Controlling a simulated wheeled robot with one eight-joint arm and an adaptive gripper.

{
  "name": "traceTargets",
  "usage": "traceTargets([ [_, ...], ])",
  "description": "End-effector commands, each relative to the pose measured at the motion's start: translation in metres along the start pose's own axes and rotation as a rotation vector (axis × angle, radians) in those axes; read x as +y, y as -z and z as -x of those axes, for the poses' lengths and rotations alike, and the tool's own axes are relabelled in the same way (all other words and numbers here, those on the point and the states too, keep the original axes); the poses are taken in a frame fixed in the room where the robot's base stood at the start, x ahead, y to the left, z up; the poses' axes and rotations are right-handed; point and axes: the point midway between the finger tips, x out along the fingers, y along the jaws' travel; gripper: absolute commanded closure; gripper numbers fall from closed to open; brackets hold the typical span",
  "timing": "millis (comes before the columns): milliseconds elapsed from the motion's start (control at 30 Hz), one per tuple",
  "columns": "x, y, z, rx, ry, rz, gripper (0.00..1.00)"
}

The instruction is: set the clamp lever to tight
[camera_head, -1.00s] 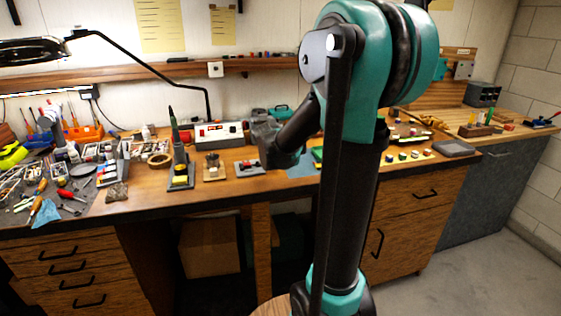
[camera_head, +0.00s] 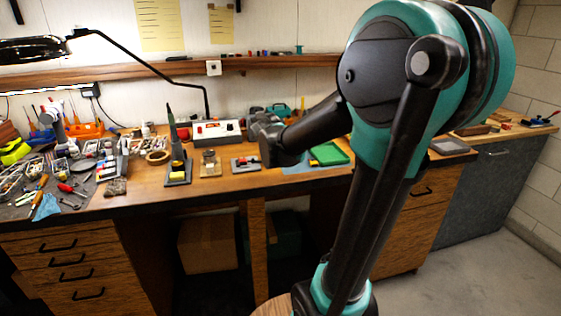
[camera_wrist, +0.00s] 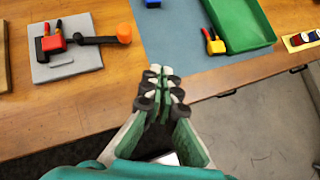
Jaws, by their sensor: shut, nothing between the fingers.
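A grey base plate (camera_wrist: 68,66) with a small clamp fixture lies on the bench at the upper left of the wrist view. On it is a red and black clamp body (camera_wrist: 52,43), with a black lever (camera_wrist: 95,40) lying out to the right and ending in an orange knob (camera_wrist: 124,33). The fixture is small in the head view (camera_head: 245,164), beside my wrist. My gripper (camera_wrist: 161,74) is shut and empty, below and to the right of the knob in the picture and apart from it. In the head view my fingers cannot be made out.
A blue-grey mat (camera_wrist: 185,42) lies right of the fixture, with a green tray (camera_wrist: 240,22) and a yellow and red tool (camera_wrist: 212,42). A soldering stand (camera_head: 178,170) and a small wooden-based piece (camera_head: 210,168) stand left of the fixture. The bench's front edge runs beneath my gripper.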

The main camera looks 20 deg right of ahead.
Motion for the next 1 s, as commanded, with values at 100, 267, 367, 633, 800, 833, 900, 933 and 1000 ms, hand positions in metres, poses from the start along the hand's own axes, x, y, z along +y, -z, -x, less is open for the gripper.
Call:
traceTargets([
  [100,-0.007,-0.001,0.016,0.0,0.0,0.0,1.0],
  [267,-0.014,-0.002,0.034,0.0,0.0,0.0,1.0],
  [367,-0.018,-0.003,0.043,0.0,0.0,0.0,1.0],
  [633,-0.022,-0.004,0.053,0.0,0.0,0.0,1.0],
  [800,-0.022,-0.004,0.053,0.0,0.0,0.0,1.0],
  [833,-0.022,-0.004,0.053,0.0,0.0,0.0,1.0],
  [900,-0.022,-0.004,0.053,0.0,0.0,0.0,1.0],
  [933,-0.022,-0.004,0.053,0.0,0.0,-0.002,1.0],
  [1000,-0.023,-0.001,0.052,0.005,0.0,-0.025,1.0],
])
